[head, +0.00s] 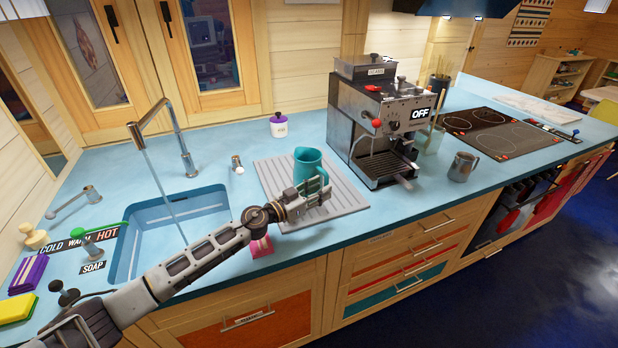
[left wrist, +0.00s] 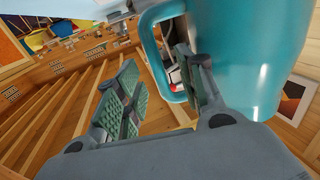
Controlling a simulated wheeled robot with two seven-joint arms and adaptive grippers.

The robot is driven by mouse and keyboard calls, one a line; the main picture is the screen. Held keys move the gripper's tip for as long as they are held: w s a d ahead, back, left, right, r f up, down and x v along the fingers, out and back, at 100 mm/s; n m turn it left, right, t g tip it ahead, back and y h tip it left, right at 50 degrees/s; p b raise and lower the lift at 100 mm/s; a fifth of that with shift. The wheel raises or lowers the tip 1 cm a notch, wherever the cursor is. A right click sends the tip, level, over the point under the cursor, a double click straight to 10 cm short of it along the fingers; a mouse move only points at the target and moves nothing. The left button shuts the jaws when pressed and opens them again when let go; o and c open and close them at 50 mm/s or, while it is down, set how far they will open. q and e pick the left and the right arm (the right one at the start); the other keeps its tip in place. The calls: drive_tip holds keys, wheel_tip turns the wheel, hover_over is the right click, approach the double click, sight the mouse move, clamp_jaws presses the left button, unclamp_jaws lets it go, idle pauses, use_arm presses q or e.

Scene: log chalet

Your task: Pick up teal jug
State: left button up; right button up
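The teal jug (head: 306,170) stands on the grey ribbed drainboard (head: 347,198) between the sink and the coffee machine. Its body and looped handle fill the upper right of the left wrist view (left wrist: 240,55). My left gripper (head: 315,194) is at the jug's near side, by the handle. In the left wrist view the gripper (left wrist: 158,90) has its fingers apart, with the handle between them. One finger is at the handle's opening, the other is outside it. I cannot tell whether either touches the handle. My right gripper is not in view.
The coffee machine (head: 372,125) stands close right of the drainboard. A running tap (head: 150,128) pours into the sink (head: 160,225) at the left. A purple-lidded jar (head: 278,126) is behind, a metal mug (head: 462,167) at the right. A pink item (head: 261,246) is under my left arm.

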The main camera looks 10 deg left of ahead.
sight(326, 184)
use_arm(q)
drive_tip(key=shift+x, duration=1.6)
drive_tip(key=shift+s, duration=0.1)
drive_tip(key=shift+c, duration=0.5)
drive_tip(key=shift+r, duration=0.1)
clamp_jaws()
drive_tip(key=shift+r, duration=0.1)
